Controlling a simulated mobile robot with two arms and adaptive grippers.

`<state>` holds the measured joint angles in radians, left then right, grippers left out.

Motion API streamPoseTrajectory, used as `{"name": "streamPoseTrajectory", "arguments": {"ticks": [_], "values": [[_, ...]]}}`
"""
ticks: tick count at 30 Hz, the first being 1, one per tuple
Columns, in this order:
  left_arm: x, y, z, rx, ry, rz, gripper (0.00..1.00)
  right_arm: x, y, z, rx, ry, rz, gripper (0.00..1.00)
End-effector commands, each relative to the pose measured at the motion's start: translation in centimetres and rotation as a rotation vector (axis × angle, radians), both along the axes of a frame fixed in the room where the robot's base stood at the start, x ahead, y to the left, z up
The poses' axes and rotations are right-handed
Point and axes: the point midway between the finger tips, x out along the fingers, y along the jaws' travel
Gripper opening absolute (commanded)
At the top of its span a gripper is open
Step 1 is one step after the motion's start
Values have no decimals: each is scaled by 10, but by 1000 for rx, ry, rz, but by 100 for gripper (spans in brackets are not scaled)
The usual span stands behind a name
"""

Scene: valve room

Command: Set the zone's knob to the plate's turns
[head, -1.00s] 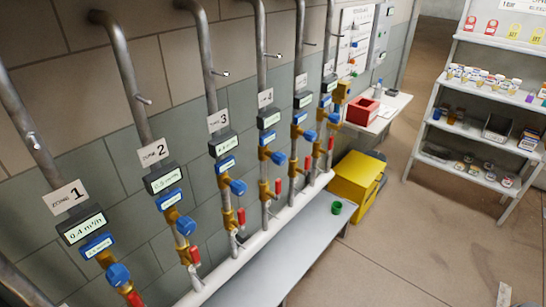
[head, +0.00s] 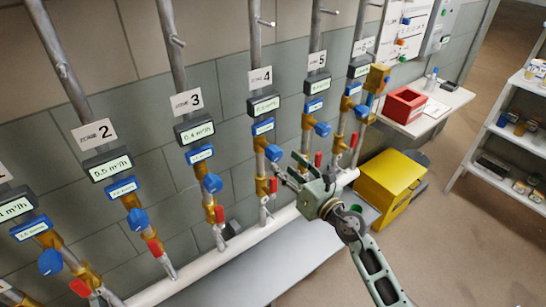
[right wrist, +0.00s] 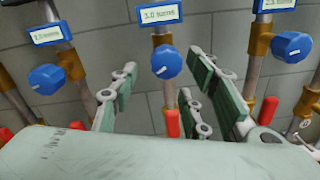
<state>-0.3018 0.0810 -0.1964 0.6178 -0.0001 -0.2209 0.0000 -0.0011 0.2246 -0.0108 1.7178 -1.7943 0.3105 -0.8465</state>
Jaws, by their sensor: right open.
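A row of upright pipes carries blue knobs, each under a small blue plate and a dark display. The signs for zone 2 (head: 94,134), zone 3 (head: 187,102) and zone 4 (head: 261,78) are legible. My right gripper (head: 284,166) is open beside the zone 4 knob (head: 273,153). In the right wrist view, a blue knob (right wrist: 166,62) shows between and beyond the spread fingers, apparently untouched. The plate above it (right wrist: 159,14) seems to read 3.0 turns. Knobs to its left (right wrist: 46,79) and right (right wrist: 291,46) stand clear. My left gripper is not seen.
Red levers (head: 156,247) sit low on the pipes, above a long white pipe (head: 246,240) and a grey bench (head: 262,266). A yellow box (head: 388,184), a red bin (head: 404,105) on a white shelf and a shelving rack (head: 497,147) are at the right.

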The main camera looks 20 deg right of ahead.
Motion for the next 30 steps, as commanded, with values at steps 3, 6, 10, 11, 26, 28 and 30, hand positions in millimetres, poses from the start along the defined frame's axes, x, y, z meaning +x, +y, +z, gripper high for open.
{"name": "streamPoseTrajectory", "arguments": {"ticks": [3, 6, 10, 11, 26, 28, 30], "values": [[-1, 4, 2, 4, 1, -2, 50, 18, 7, 2, 4, -1, 0, 43], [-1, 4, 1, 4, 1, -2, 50, 34, 11, 1, 5, 0, 0, 43], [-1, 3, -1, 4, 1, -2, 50, 52, 17, 0, 7, 1, 0, 43], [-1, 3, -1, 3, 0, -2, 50, 55, 18, 0, 6, 1, 0, 43], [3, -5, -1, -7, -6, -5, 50, 66, 22, -1, 6, 3, 0, 37], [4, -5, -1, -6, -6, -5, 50, 66, 22, -1, 6, 3, 0, 31], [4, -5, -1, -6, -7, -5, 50, 66, 22, -1, 6, 3, 0, 25]]}}
